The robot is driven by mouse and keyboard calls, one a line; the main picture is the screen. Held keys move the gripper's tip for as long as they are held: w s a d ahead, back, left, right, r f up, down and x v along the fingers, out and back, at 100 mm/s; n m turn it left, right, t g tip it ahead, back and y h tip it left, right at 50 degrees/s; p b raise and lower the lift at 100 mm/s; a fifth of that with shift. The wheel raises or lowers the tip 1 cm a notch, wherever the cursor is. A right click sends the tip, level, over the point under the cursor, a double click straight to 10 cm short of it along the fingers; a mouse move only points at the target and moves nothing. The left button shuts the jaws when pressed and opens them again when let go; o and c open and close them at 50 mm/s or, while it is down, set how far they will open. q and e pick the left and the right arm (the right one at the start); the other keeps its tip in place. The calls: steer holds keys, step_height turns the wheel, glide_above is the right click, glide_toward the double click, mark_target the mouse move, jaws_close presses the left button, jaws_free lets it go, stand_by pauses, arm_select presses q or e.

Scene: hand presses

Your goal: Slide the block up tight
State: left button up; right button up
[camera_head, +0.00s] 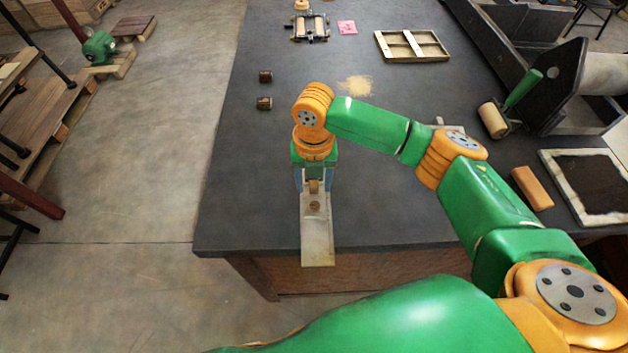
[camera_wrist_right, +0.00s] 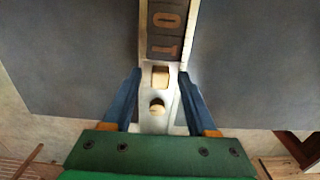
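A pale metal tray (camera_head: 317,240) lies at the table's front edge and sticks out over it. In the wrist view, dark type pieces with pale characters (camera_wrist_right: 165,30) lie in its far part. A small pale wooden block (camera_wrist_right: 160,77) sits on the tray just below the type, with what looks like a narrow pale gap between them. A round wooden knob (camera_wrist_right: 157,106) is nearer to me. My right gripper (camera_wrist_right: 158,98) is open, its blue fingers on either side of the tray, apart from the block. In the head view my right gripper (camera_head: 314,184) points down at the tray. My left gripper is out of view.
Two small dark blocks (camera_head: 265,76) (camera_head: 264,103) lie to the left on the table (camera_head: 235,190). A wooden frame (camera_head: 440,54), pink note (camera_head: 347,27) and sawdust pile (camera_head: 357,86) lie farther back. A roller (camera_head: 493,120) and orange-brown bar (camera_head: 532,188) are at right.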

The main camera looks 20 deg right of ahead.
mark_target(314, 185)
step_height(314, 185, up, 7)
steer(key=shift+r+b, duration=0.1)
steer(key=shift+b, duration=0.55)
